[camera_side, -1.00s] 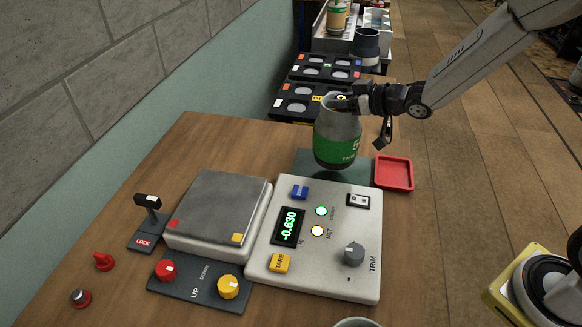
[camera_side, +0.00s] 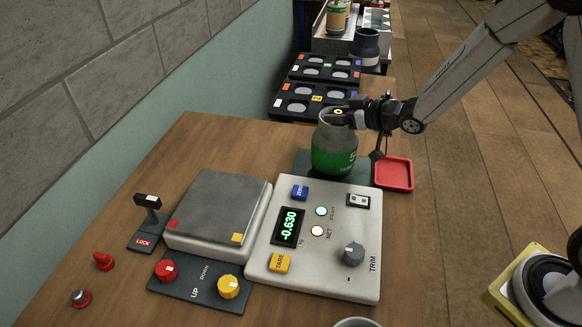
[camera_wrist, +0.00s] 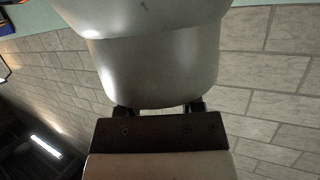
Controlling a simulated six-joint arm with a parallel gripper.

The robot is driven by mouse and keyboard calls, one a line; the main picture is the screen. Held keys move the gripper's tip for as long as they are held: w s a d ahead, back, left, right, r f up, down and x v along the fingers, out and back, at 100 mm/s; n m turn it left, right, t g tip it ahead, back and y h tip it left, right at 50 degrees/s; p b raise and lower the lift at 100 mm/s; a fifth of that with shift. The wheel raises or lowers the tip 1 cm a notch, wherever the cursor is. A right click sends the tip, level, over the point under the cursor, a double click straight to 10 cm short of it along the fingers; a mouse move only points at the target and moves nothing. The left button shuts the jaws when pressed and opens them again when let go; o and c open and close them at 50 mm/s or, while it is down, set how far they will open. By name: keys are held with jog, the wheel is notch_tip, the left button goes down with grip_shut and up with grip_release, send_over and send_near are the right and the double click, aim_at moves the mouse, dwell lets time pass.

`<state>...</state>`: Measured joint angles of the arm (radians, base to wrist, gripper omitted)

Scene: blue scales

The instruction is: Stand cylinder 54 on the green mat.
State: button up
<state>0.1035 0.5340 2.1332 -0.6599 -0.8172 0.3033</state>
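The cylinder (camera_side: 334,153), grey with a green band, is upright at the back of the table, over the dark green mat (camera_side: 303,163). Its base hides part of the mat, and I cannot tell whether it touches it. The printed number is turned partly away and not readable in full. My gripper (camera_side: 342,117) is at the cylinder's narrow neck, coming from the right, and looks shut on it. In the wrist view the grey neck (camera_wrist: 155,70) fills the space in front of my gripper (camera_wrist: 160,108).
A red tray (camera_side: 393,173) lies right of the mat. The scale's plate (camera_side: 215,213) and its control panel (camera_side: 335,275) stand in front. Black racks (camera_side: 318,95) with round recesses are behind. Bare wood (camera_side: 215,140) is free at the back left.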

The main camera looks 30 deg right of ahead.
jog(key=shift+o, duration=0.7)
jog(key=shift+r, duration=0.2)
jog(key=v, duration=1.2)
jog(key=shift+d, duration=0.1)
jog(key=shift+f, duration=0.1)
jog(key=s+a+f+m+g+h, duration=0.1)
jog(key=s+f+m+g+h, duration=0.1)
jog(key=s+g, duration=0.3)
jog(key=s+f+m+g+h, duration=0.2)
jog(key=s+f+g, duration=0.3)
jog(key=s, duration=0.3)
jog(key=shift+s+a+f+h, duration=0.25)
jog(key=shift+a+h, duration=0.15)
jog(key=shift+h, duration=0.2)
